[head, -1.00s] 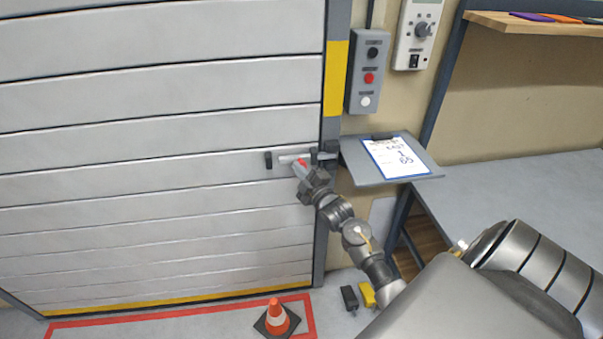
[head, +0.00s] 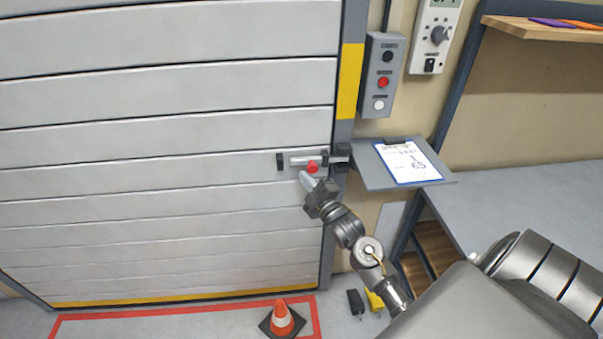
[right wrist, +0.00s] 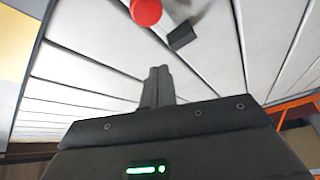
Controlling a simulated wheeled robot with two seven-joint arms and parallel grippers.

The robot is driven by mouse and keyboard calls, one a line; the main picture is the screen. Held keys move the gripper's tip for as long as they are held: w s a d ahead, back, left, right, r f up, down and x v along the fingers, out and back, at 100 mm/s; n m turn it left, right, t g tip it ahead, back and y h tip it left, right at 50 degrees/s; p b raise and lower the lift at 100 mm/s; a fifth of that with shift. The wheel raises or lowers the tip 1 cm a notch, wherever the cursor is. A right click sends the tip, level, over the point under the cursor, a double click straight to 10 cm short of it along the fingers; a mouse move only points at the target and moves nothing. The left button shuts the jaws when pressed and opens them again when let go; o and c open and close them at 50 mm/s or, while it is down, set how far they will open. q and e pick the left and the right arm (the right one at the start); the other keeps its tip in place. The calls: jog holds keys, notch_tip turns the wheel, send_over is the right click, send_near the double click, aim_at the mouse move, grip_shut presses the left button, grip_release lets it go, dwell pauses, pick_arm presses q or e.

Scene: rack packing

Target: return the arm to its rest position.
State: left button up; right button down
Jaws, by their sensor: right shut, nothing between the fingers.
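My right gripper (head: 306,178) is shut and empty in front of the grey roller door, just below the door's latch bar (head: 300,160). The latch has a red knob (head: 312,167) and a dark end piece at its left. In the right wrist view the shut fingers (right wrist: 158,72) point toward the door, with the red knob (right wrist: 146,11) beyond them at the top; they look apart from it. My right arm reaches in from the lower right. My left gripper is not in view.
A small shelf with a clipboard (head: 408,162) juts out right of the latch. Above it is a button box (head: 380,75). A grey table (head: 530,205) stands at the right. An orange cone (head: 282,318) stands on the floor below, by red floor tape.

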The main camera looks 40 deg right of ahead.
jog(key=s, duration=0.3)
jog(key=s+b, duration=0.1)
jog(key=s, duration=0.1)
jog(key=shift+s+f, duration=0.2)
jog(key=shift+f, duration=0.1)
